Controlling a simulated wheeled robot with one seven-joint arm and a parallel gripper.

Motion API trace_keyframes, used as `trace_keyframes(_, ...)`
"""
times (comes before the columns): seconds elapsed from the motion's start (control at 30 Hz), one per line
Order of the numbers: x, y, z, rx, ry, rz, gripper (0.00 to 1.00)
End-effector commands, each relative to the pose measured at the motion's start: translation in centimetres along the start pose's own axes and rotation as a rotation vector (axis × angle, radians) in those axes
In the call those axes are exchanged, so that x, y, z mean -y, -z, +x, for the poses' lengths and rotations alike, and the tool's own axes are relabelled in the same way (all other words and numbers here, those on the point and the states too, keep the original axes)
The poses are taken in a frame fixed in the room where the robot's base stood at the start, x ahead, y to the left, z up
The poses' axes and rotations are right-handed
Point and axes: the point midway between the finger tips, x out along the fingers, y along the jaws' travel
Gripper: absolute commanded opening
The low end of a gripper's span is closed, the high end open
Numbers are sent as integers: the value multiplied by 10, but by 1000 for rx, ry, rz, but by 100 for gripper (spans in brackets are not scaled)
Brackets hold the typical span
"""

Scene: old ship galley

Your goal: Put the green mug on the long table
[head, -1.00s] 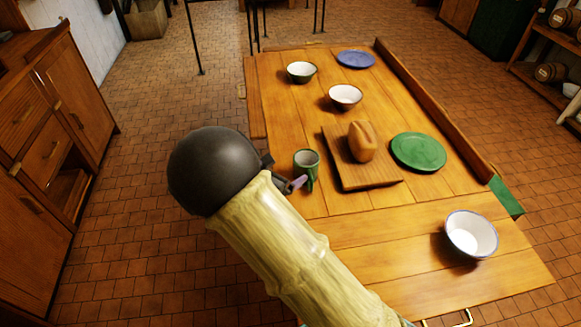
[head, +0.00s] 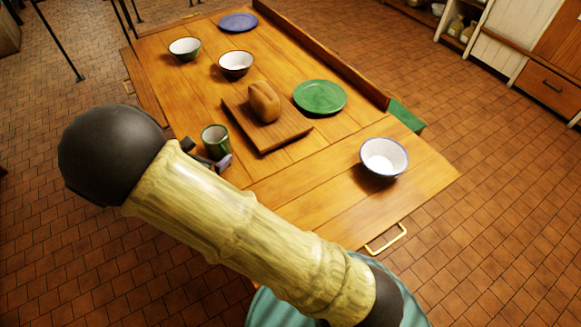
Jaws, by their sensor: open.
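The green mug (head: 215,139), with a pale inside, stands upright on the long wooden table (head: 175,86), near its left edge and left of the cutting board. My gripper (head: 206,155) is open, just on the near side of the mug and low by the table. One dark finger shows left of the mug and a purplish fingertip shows below its right side. My arm hides most of the gripper. I cannot tell whether the fingers touch the mug or reach around it.
A brown loaf (head: 264,102) lies on the cutting board (head: 278,134). A green plate (head: 320,97), a blue plate (head: 238,22) and white-lined bowls (head: 384,157) (head: 235,64) (head: 184,49) also stand on the table. The near right tabletop is mostly clear.

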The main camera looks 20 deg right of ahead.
Motion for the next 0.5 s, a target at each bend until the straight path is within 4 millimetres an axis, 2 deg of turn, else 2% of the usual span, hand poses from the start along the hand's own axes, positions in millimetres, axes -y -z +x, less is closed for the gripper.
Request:
trace_keyframes(0.1,53,-15,18,-116,165,214,94)
trace_keyframes(0.23,114,-23,23,-255,369,519,94)
trace_keyframes(0.4,176,-28,12,-393,610,946,94)
trace_keyframes(0.5,202,-32,0,-448,736,1208,94)
